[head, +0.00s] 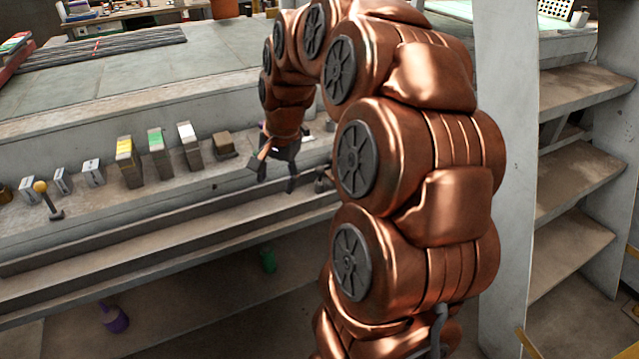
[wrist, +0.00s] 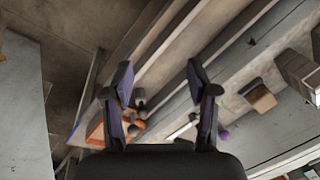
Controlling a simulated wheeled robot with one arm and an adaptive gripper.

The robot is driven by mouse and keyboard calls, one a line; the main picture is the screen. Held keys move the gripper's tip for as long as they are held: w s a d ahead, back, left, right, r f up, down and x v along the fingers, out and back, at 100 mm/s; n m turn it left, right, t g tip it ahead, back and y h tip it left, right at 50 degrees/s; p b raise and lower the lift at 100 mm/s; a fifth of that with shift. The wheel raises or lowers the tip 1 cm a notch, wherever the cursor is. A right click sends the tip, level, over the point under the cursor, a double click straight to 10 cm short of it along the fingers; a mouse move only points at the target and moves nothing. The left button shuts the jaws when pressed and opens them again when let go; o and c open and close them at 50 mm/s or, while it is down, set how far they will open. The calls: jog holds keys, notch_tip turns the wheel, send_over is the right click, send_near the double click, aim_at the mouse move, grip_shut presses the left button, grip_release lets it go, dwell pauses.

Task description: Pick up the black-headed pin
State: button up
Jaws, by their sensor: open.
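A small dark object (head: 322,182), which looks like the black-headed pin, stands on the ledge just right of my gripper (head: 278,178) in the head view, close to my arm. In the wrist view, the dark rounded head (wrist: 138,95) shows between the fingers of my gripper (wrist: 164,80), nearer the left finger. Its shaft and base are hard to make out. My gripper is open and empty, with its fingers apart above the ledge. I cannot tell the exact gap between the fingers and the pin.
A brown block (head: 223,143) and several upright boxes line the ledge (head: 180,200) to the left. A yellow-headed pin (head: 42,188) stands farther left. A purple ball (wrist: 223,135) lies right of the fingers in the wrist view. Shelves (head: 575,190) stand at the right.

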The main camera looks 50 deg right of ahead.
aim_at(321, 168)
jog(key=w+d+f+m, duration=0.1)
jog(key=d+m, duration=0.1)
jog(key=d, duration=0.4)
jog(key=d+f+m+t+b, duration=0.1)
jog(key=d+f+m, duration=0.1)
jog(key=d, duration=0.4)
jog(key=w+d+f+m+h+b, duration=0.1)
jog(key=d+m, duration=0.2)
jog(key=d, duration=0.3)
jog(key=shift+w+d+f, duration=0.1)
jog(key=shift+w+f, duration=0.2)
jog(key=shift+w, duration=0.05)
jog(key=shift+w+p+x, duration=0.15)
jog(key=shift+p+x, duration=0.2)
jog(key=shift+x, duration=1.45)
jog(key=shift+w+p+x, duration=0.1)
jog(key=shift+p+x, duration=0.25)
jog(key=shift+x, duration=1.45)
jog(key=shift+d, duration=0.1)
grip_shut()
